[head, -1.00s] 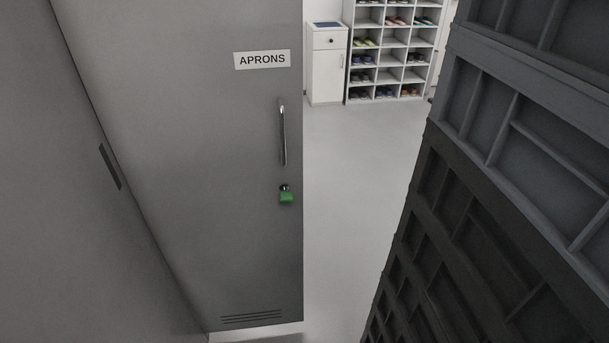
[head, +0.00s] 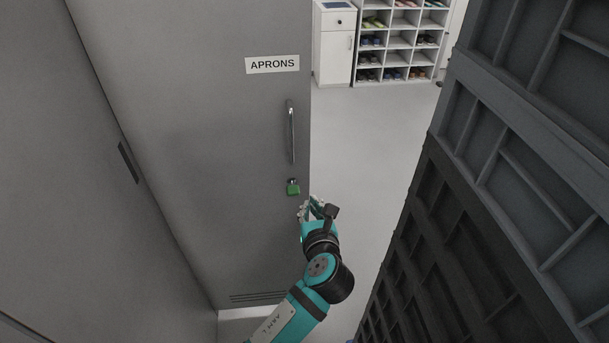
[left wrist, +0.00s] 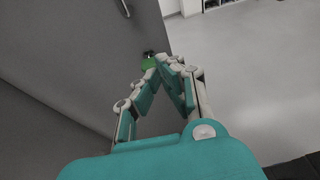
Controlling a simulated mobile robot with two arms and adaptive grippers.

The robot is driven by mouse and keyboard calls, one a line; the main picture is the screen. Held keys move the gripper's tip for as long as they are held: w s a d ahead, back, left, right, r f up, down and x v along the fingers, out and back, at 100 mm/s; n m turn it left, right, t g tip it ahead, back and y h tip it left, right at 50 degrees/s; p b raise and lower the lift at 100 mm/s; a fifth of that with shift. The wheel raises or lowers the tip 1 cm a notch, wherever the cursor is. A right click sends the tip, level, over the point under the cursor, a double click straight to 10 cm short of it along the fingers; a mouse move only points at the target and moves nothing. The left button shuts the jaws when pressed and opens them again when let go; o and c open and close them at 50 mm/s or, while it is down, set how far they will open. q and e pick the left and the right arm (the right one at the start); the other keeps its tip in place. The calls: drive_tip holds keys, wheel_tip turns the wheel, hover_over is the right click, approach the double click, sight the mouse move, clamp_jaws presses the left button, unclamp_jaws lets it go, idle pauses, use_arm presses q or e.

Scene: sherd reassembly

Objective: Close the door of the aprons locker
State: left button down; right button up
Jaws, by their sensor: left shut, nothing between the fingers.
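The grey aprons locker door (head: 205,150) carries an "APRONS" label (head: 272,64), a vertical metal handle (head: 291,132) and a green padlock (head: 293,187) below the handle. The door stands at an angle to the grey locker front on the left, which has a dark slot (head: 128,161). My left gripper (head: 312,205) is shut and empty, near the door's right edge below the padlock. In the left wrist view the shut fingertips (left wrist: 160,62) overlap the padlock (left wrist: 148,63); I cannot tell whether they touch the door. My right gripper is not in view.
A dark rack with many compartments (head: 490,150) rises close on the right. Clear floor (head: 375,130) lies between it and the door. A white cabinet (head: 334,50) and a shoe shelf (head: 400,40) stand at the back.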

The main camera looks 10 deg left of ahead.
sight(303, 172)
use_arm(q)
drive_tip(key=x, duration=0.9)
drive_tip(key=r+p+x, duration=0.1)
drive_tip(key=x, duration=0.3)
drive_tip(key=shift+w+a+f, duration=0.1)
drive_tip(key=shift+w, duration=0.25)
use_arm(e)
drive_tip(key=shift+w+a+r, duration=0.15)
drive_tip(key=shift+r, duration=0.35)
